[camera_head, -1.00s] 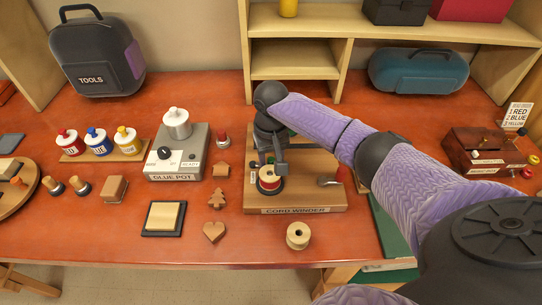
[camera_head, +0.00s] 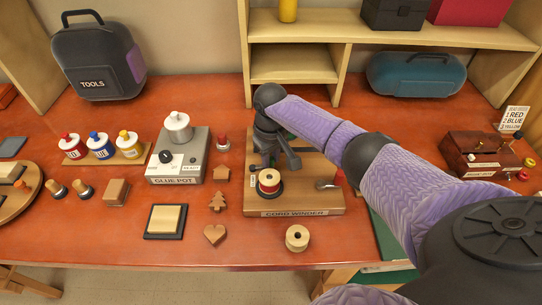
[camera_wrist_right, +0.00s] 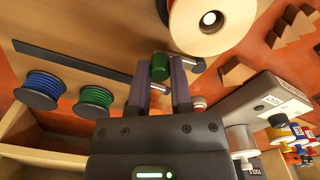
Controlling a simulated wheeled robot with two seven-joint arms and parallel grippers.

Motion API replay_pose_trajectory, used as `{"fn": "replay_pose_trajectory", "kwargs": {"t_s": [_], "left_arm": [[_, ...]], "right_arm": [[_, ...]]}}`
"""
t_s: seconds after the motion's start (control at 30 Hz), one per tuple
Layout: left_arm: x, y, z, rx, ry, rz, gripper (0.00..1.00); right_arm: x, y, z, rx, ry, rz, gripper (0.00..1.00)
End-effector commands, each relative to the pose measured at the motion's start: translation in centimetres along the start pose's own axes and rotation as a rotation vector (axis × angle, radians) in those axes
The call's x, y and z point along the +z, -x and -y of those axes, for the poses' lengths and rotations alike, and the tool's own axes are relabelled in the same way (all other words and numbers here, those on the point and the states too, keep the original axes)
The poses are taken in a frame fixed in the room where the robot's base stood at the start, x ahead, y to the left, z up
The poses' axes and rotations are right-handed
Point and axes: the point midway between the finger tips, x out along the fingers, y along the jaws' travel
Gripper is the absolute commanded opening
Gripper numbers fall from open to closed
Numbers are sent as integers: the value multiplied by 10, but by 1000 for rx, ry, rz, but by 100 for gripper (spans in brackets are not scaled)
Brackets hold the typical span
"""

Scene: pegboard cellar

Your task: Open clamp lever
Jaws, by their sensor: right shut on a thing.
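The cord winder (camera_head: 325,202) is a wooden base on the table, with a spool of red cord (camera_head: 269,180) standing at its front left. My right gripper (camera_head: 277,158) is over the winder, just behind that spool. In the right wrist view its two fingers (camera_wrist_right: 161,75) are shut on a green knob (camera_wrist_right: 160,66), which looks like the clamp lever's handle. Bits of metal rod show beside the fingers. The spool (camera_wrist_right: 207,22) is close ahead of the fingertips. The lever's pivot is hidden. My left gripper is not in view.
The glue pot (camera_head: 178,160) is to the left, and a loose wooden spool (camera_head: 297,238) lies in front. Blue (camera_wrist_right: 40,88) and green (camera_wrist_right: 93,102) cord spools show in the wrist view.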

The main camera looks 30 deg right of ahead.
Motion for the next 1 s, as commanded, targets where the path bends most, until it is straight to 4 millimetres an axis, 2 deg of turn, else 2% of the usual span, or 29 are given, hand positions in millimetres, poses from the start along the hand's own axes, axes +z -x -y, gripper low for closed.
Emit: {"fn": "replay_pose_trajectory", "kwargs": {"t_s": [0.5, 1.0], "left_arm": [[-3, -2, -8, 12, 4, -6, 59], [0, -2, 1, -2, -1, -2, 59]], "right_arm": [[-12, -1, -4, -1, 292, 0, 0], [-15, 0, -4, -1, 340, -2, 0]]}}
